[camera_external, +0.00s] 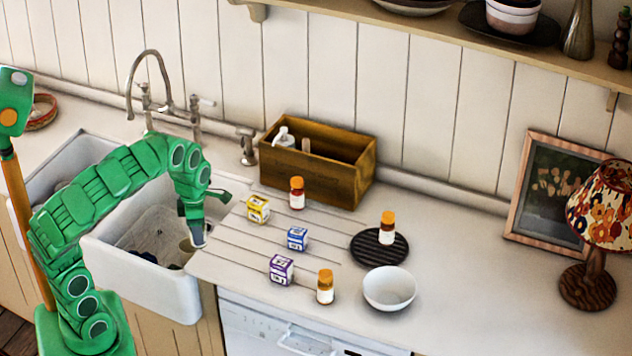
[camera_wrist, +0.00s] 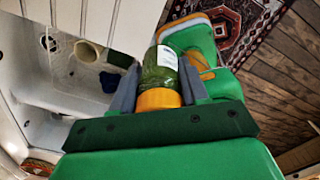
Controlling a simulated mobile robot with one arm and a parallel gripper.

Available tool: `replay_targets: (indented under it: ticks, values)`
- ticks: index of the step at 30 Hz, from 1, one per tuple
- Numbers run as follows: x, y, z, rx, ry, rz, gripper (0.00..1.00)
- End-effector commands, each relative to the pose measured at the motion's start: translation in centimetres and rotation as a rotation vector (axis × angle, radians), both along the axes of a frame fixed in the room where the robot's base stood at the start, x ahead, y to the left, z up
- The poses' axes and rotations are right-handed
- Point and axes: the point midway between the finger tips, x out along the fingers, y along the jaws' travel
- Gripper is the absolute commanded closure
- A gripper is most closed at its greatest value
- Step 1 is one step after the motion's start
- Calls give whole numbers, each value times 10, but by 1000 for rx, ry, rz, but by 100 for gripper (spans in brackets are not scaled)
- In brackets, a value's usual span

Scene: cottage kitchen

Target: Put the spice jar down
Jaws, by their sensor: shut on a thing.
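In the wrist view a spice jar (camera_wrist: 160,74) with green contents, a white label and an orange lid sits between the fingers of my gripper (camera_wrist: 157,88), which is shut on it. In the external view my gripper (camera_external: 197,232) is near the right edge of the sink, beside the grooved counter. The held jar cannot be made out clearly there. Three other orange-lidded jars stand upright: one on the counter near the wooden box (camera_external: 297,193), one on a dark round trivet (camera_external: 387,228), and one near the front edge (camera_external: 325,287).
Small yellow (camera_external: 258,209), blue (camera_external: 297,239) and purple (camera_external: 281,270) boxes stand on the counter (camera_external: 450,270). A white bowl (camera_external: 389,288) is beside the trivet. A wooden box (camera_external: 335,178), a lamp (camera_external: 590,265) and a picture frame (camera_external: 515,215) stand behind. The sink (camera_external: 160,290) holds dishes.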

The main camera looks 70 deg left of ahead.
Motion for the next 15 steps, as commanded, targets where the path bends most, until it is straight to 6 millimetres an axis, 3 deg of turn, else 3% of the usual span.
replay_targets:
  ticks: [5,15]
  values:
    - [20,-4,2,-2,1,-117,90]
    - [94,-26,11,2,-1,-607,90]
